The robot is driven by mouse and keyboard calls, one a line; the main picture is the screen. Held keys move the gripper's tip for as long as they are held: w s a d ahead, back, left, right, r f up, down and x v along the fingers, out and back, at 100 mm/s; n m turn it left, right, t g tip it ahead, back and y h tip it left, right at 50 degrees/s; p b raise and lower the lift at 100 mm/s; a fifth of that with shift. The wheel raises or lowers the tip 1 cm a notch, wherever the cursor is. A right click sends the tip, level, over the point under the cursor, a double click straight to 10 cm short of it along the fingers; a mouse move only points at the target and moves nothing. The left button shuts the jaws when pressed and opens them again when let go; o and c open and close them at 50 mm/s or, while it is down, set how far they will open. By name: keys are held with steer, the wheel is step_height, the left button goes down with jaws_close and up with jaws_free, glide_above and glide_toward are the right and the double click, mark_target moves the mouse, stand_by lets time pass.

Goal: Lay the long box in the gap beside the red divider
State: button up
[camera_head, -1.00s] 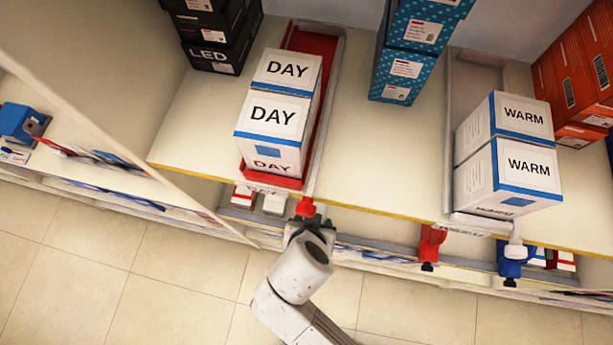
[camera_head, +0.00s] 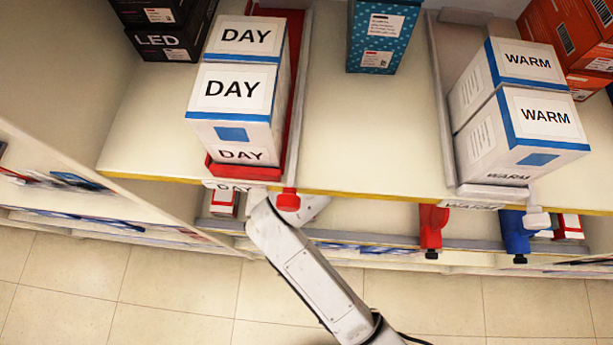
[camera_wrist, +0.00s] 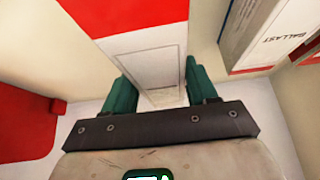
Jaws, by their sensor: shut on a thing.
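My gripper (camera_wrist: 160,85) has its two teal fingers on either side of a narrow white box with a red end (camera_wrist: 150,55), and is shut on it. In the head view the gripper is hidden under the upper shelf's front edge; only my white arm shows. A red, rounded upright piece, perhaps the red divider (camera_wrist: 22,115), stands to the left of the gripper in the wrist view, apart from the held box. I cannot tell which gap lies beside it. In the head view a red piece with a black knob (camera_head: 433,225) hangs at the lower shelf front.
A white and red box marked BALLAST (camera_wrist: 270,35) is close on the right. Above, DAY boxes (camera_head: 235,95) stand in a red tray (camera_head: 240,172), with WARM boxes (camera_head: 530,115) at right. A red knob (camera_head: 288,200) and blue piece (camera_head: 515,232) stick out in front.

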steer(key=shift+f, duration=0.5)
steer(key=shift+r, duration=0.15)
steer(key=o, duration=1.1)
steer(key=shift+o, duration=0.2)
steer(key=v, duration=0.5)
steer(key=shift+r, duration=0.1)
steer(key=s+b, duration=0.2)
steer(key=s, duration=1)
steer(key=shift+a, duration=0.1)
